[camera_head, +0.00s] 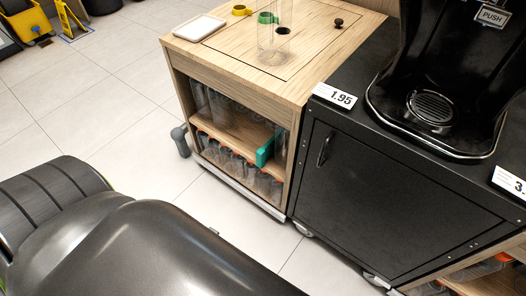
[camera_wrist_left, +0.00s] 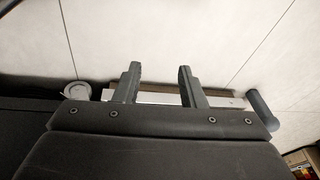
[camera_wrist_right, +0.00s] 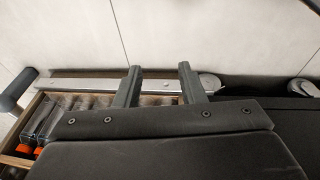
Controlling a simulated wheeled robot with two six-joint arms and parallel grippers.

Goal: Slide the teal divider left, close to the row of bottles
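The teal divider (camera_head: 265,152) stands upright on the lower shelf of the wooden cart, near the right end of its open front. The row of bottles (camera_head: 225,158) with orange caps is to its left on that shelf; more bottle parts show below and right of the divider. My left gripper (camera_wrist_left: 158,82) is open and empty, with a pale cart rail beyond its fingers. My right gripper (camera_wrist_right: 160,82) is open and empty, near the cart's rail and open front. Neither gripper's fingers show in the head view, and the divider shows in neither wrist view.
The wooden cart's top (camera_head: 230,50) holds a white tray (camera_head: 200,27) and a clear cylinder (camera_head: 272,35). A black cabinet (camera_head: 390,190) with a black machine (camera_head: 440,100) adjoins it on the right. Tiled floor (camera_head: 110,130) is clear to the left. My dark arm fills the lower left.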

